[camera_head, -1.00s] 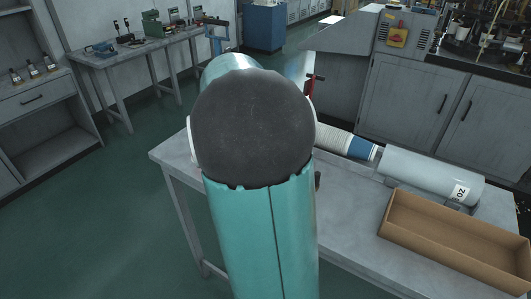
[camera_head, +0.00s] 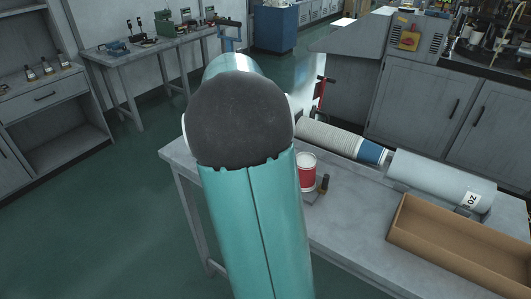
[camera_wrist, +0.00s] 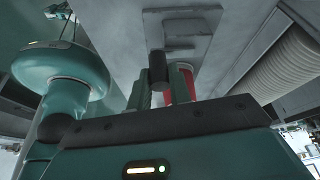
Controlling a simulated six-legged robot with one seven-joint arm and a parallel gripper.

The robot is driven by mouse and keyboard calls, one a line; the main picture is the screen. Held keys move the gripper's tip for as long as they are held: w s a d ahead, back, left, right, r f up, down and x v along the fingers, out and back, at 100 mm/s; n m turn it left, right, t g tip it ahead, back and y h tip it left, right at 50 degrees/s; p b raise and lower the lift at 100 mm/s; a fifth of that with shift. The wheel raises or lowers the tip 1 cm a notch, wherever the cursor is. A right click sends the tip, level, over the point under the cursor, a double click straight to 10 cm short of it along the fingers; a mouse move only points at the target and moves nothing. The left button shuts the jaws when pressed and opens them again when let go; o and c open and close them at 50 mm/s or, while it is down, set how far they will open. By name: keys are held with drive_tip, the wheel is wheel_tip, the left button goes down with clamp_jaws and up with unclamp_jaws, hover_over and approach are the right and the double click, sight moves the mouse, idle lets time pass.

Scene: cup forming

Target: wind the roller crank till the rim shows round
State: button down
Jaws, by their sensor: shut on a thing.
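In the head view a paper cup (camera_head: 307,173) with a white rim and red side stands upright on a small grey fixture (camera_head: 314,197) on the bench. A short dark upright post (camera_head: 325,184) is beside it at the right. My arm hides my gripper there. In the wrist view my gripper (camera_wrist: 160,88) is shut on a dark cylindrical grip (camera_wrist: 158,66), seemingly the crank handle. The red cup (camera_wrist: 181,86) shows partly behind the right finger. The roller and the cup's rim shape cannot be made out.
A nested stack of cups (camera_head: 332,138) lies behind the fixture, in line with a grey cylinder (camera_head: 440,178). An open cardboard box (camera_head: 455,243) sits at the right. The bench (camera_head: 350,225) is bare between box and fixture. A ribbed stack (camera_wrist: 280,68) shows in the wrist view.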

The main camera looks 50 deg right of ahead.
drive_tip(key=c, duration=1.3)
unclamp_jaws()
drive_tip(key=v, duration=1.3)
drive_tip(key=shift+w+r, duration=0.15)
drive_tip(key=shift+r, duration=0.2)
drive_tip(key=shift+a, duration=0.2)
